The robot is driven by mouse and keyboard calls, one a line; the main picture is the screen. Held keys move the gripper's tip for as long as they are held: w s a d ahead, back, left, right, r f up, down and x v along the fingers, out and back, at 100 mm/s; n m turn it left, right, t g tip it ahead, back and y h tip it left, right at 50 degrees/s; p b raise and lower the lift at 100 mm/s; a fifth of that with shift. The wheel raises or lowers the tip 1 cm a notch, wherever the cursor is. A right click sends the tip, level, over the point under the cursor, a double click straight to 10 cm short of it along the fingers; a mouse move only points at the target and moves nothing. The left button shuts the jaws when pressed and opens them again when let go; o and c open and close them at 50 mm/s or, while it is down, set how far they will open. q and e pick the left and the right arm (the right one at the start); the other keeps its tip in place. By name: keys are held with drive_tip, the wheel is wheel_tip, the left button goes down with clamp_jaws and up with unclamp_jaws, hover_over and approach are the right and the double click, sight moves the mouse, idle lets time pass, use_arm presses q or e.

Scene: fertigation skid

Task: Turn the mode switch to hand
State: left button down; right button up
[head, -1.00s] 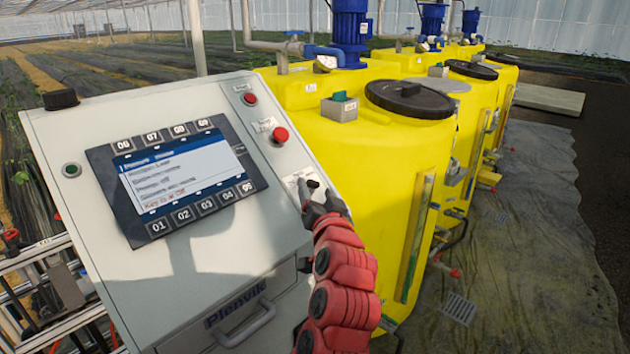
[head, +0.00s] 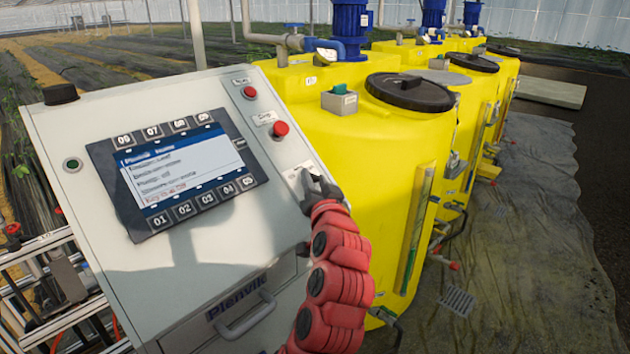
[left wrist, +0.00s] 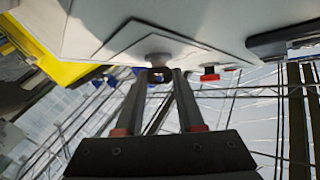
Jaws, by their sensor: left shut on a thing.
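The grey control cabinet (head: 190,270) has a dark screen panel (head: 177,172) on its sloped face. The mode switch is near the right edge of that face, by a small white label (head: 293,176). In the head view my gripper mostly hides it. My left gripper (head: 312,184) reaches it from the lower right. In the left wrist view, both fingers of the left gripper (left wrist: 160,84) close on the switch's dark handle (left wrist: 160,73), in front of its round grey base (left wrist: 158,59). The handle's exact angle is hard to tell. My right gripper is not in view.
A red button (head: 280,129) and a smaller red button (head: 249,92) sit above the switch. A green button (head: 72,165) is at the face's left. A yellow tank (head: 380,150) stands close to the right of the cabinet. A handle (head: 245,320) is low on the front.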

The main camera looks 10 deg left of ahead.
use_arm(q)
drive_tip(key=shift+a+r+m+h+p, duration=0.15)
drive_tip(key=shift+m+h+p, duration=0.2)
drive_tip(key=shift+p, duration=0.4)
drive_tip(key=m+h+p, duration=0.2)
drive_tip(key=m+p, duration=0.1)
drive_tip(key=m+g+h+p, duration=0.1)
drive_tip(key=p, duration=0.1)
drive_tip(key=shift+a+r+h, duration=0.2)
drive_tip(key=shift+r+h, duration=0.1)
drive_tip(key=shift+h, duration=0.05)
drive_tip(key=shift+m+g+h+p, duration=0.5)
drive_tip(key=shift+m+h+p, duration=0.2)
drive_tip(key=shift+m+p, duration=0.2)
drive_tip(key=shift+f+m+g+h, duration=0.1)
drive_tip(key=shift+m+g+h, duration=0.45)
drive_tip(key=shift+m, duration=0.2)
drive_tip(key=shift+f+m+g+h, duration=0.1)
drive_tip(key=shift+m+g+h, duration=0.4)
drive_tip(key=shift+m, duration=0.2)
drive_tip(key=c, duration=0.5)
unclamp_jaws()
